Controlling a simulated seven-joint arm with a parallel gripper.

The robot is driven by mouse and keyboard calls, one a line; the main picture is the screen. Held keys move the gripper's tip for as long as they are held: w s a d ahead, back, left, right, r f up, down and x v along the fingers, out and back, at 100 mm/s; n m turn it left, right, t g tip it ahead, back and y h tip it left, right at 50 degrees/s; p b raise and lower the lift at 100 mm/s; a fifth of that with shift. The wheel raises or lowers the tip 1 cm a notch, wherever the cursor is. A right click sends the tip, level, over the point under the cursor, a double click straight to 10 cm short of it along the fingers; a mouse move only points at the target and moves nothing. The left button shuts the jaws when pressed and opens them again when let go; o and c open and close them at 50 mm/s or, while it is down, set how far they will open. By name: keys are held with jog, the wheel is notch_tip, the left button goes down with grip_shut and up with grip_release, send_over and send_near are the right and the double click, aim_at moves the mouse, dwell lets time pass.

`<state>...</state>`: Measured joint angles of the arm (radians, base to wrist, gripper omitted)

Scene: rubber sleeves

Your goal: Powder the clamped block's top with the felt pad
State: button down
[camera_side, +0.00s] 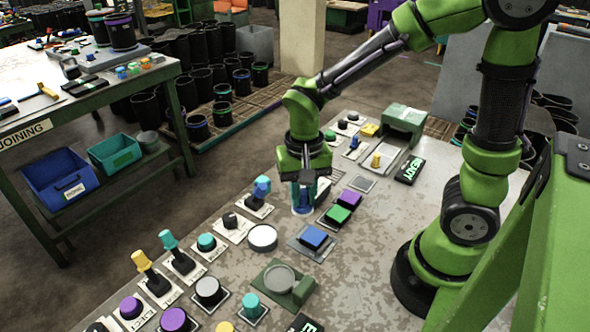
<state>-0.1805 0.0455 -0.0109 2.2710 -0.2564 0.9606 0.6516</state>
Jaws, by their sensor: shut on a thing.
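My gripper (304,184) points straight down over the middle of the bench. It is shut on a small blue piece (303,199) with a pale round underside, which may be the felt pad. The fingers hide part of it, and I cannot tell whether it touches the bench. No block is clearly seen in a clamp. A green holder (300,291) with a grey round top stands at the front. A blue block (314,236) sits on a grey plate just right of and in front of my gripper.
A green block (339,214) and a purple block (350,197) lie right of my gripper. A pale round dish (262,238) is at its front left. Several knobs and levers line the bench's left side. A READY sign (411,169) and a green machine (404,118) are behind.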

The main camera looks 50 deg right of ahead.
aim_at(302, 212)
notch_tip(302, 212, down, 6)
jog(key=shift+s+r, duration=0.1)
jog(key=shift+s, duration=3.05)
jog(key=shift+w, duration=3.1)
jog(key=shift+w+r, duration=0.1)
jog(key=shift+r, duration=3.95)
jog(key=shift+f, duration=0.15)
